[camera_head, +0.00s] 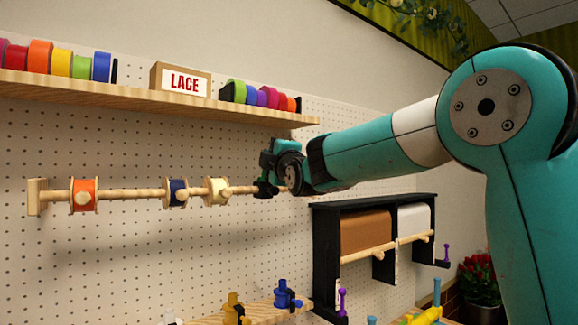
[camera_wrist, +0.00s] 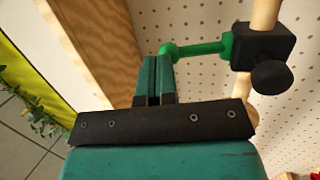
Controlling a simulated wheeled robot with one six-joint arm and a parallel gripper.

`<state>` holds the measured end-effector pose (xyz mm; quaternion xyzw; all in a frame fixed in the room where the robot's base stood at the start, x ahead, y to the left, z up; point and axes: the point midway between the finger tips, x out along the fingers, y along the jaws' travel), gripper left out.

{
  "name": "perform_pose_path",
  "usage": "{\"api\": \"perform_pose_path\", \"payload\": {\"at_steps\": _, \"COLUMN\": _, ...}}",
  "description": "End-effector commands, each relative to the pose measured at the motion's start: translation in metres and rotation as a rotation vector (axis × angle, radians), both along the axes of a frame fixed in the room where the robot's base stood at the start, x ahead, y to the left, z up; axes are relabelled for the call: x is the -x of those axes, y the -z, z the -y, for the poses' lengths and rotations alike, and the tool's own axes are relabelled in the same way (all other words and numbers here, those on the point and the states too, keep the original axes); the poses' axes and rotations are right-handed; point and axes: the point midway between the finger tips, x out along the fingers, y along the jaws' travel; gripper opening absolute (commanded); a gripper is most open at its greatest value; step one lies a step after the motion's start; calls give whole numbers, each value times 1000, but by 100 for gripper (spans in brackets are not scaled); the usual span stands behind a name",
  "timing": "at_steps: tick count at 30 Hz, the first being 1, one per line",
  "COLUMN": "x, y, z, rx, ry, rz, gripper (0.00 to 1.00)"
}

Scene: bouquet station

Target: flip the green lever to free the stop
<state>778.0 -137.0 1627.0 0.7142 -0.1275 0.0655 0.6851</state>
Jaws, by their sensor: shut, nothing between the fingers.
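The green lever (camera_wrist: 200,48) shows in the wrist view. Its rounded end is right by my fingertips, and its other end meets a black stop block (camera_wrist: 258,47) on a wooden rod (camera_wrist: 265,14). A black round knob (camera_wrist: 272,77) sticks out of the block. My gripper (camera_wrist: 154,62) is shut and empty, its fingertips beside the lever's end; I cannot tell whether they touch. In the head view my gripper (camera_head: 275,152) is at the right end of the rod (camera_head: 130,193), close to the black stop (camera_head: 265,189). The lever cannot be made out there.
Orange (camera_head: 84,196), navy (camera_head: 178,192) and cream (camera_head: 217,191) spools hang on the rod. A wooden shelf (camera_head: 150,98) with ribbon rolls and a LACE box (camera_head: 181,80) is above. A black paper-roll holder (camera_head: 325,250) stands below right. Pegboard (camera_head: 130,250) lies behind.

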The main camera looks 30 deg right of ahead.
Motion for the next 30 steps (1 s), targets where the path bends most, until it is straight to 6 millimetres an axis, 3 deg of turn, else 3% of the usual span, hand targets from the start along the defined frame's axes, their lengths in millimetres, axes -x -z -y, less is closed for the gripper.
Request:
{"api": "perform_pose_path", "payload": {"at_steps": 6, "x": -15, "y": -11, "z": -11, "rx": 16, "ry": -12, "rz": -141, "gripper": 0}}
{"api": "perform_pose_path", "payload": {"at_steps": 16, "x": -35, "y": -14, "z": -13, "rx": 15, "ry": -10, "rz": -136, "gripper": 0}}
{"api": "perform_pose_path", "payload": {"at_steps": 25, "x": -33, "y": -19, "z": -13, "rx": 15, "ry": -10, "rz": -134, "gripper": 0}}
{"api": "perform_pose_path", "payload": {"at_steps": 30, "x": -20, "y": -31, "z": -14, "rx": 15, "ry": -9, "rz": -132, "gripper": 0}}
